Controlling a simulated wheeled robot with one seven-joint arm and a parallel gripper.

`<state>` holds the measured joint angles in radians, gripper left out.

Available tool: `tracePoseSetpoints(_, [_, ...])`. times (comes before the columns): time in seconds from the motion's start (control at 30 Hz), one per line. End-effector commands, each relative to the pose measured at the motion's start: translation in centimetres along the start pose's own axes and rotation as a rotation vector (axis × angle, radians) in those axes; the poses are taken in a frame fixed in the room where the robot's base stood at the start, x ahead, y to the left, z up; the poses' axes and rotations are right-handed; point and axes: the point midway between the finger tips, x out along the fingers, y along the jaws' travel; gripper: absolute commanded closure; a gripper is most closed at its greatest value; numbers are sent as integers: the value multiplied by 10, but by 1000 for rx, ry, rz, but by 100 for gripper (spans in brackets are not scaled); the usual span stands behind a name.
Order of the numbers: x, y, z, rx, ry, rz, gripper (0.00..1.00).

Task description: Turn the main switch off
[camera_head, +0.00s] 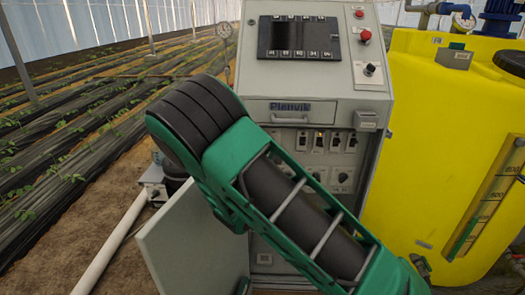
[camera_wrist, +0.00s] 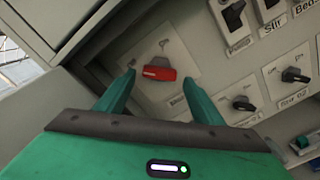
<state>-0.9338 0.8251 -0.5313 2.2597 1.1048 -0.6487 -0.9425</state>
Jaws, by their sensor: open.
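The main switch is a red rotary handle (camera_wrist: 160,73) on a pale square plate in the wrist view. Its handle lies nearly level in the picture, and the label below it is partly hidden and hard to read. My gripper (camera_wrist: 164,84) is open, its two green fingers on either side of the red handle, with no clear contact visible. In the head view my green arm hides the red handle and my gripper. The grey control cabinet (camera_head: 318,105) stands behind the arm, its lower door (camera_head: 195,245) swung open to the left.
Black rotary switches (camera_wrist: 243,104) and rocker switches (camera_wrist: 233,15) sit right of the red handle. A cabinet side edge (camera_wrist: 60,30) is close on the left. A yellow tank (camera_head: 425,130) stands right of the cabinet. A white pipe (camera_head: 112,240) runs along the ground at left.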

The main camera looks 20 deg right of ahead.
Motion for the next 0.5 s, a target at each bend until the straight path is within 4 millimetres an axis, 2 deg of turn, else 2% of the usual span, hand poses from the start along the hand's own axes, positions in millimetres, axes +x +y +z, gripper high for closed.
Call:
tracePoseSetpoints(0.3, [-57,0,-2,-4,6,2,39])
tracePoseSetpoints(0.5, [-86,0,-3,-3,6,1,39])
